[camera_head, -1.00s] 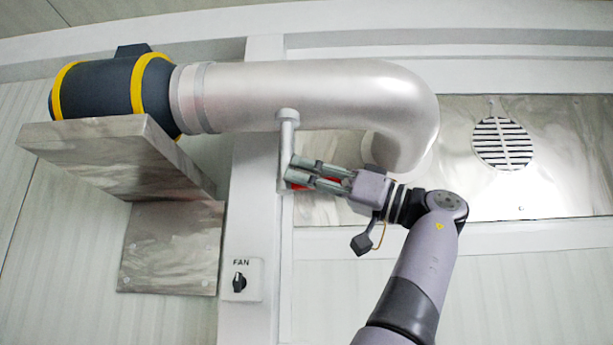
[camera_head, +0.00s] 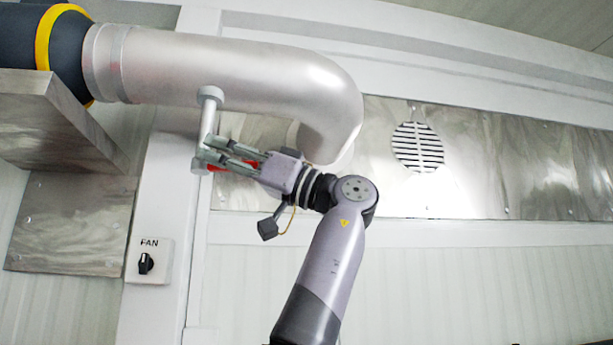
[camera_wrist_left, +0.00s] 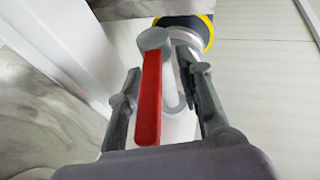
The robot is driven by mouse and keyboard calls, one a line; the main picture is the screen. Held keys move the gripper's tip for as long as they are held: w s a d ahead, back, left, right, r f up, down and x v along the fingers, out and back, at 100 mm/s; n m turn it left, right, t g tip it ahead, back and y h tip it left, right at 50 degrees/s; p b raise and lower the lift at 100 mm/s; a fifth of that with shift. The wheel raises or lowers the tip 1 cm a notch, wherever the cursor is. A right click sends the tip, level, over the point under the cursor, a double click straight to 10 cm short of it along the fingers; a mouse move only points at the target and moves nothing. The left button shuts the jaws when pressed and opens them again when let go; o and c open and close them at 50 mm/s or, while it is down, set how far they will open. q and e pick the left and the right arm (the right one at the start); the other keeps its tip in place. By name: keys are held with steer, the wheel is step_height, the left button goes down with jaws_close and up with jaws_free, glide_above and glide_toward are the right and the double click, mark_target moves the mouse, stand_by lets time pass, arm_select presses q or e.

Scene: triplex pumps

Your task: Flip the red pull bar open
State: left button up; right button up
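The red pull bar (camera_wrist_left: 149,100) runs from a grey round hub at the top of the left wrist view down toward the gripper's palm. In the head view only bits of the red bar (camera_head: 217,168) show beside and behind the fingers. It sits at the lower end of a grey post (camera_head: 207,122) hanging from the silver duct. My left gripper (camera_head: 219,152) is open around the bar. In the wrist view its two fingertips (camera_wrist_left: 158,80) are apart on either side, with a gap on the right. My right gripper is not in view.
The large silver duct (camera_head: 230,72) bends down above and behind my gripper. A fan switch (camera_head: 148,262) is on the white wall post at lower left. A grey bracket (camera_head: 60,120) is at left, and a round vent (camera_head: 418,147) is at right. The space at lower right looks clear.

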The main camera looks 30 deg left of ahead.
arm_select(q)
steer(key=d+f+m+t+y+b, duration=0.1)
steer(key=d+f+m+t+b, duration=0.1)
steer(key=d, duration=0.6)
steer(key=d+f+m+t+b, duration=0.2)
steer(key=d+f+t+b, duration=0.1)
steer(key=d, duration=0.5)
steer(key=f+t, duration=0.1)
steer(key=t, duration=0.1)
steer(key=shift+s+d+f+t+y, duration=0.25)
steer(key=shift+s+f+t+y, duration=0.05)
steer(key=shift+s+y, duration=0.1)
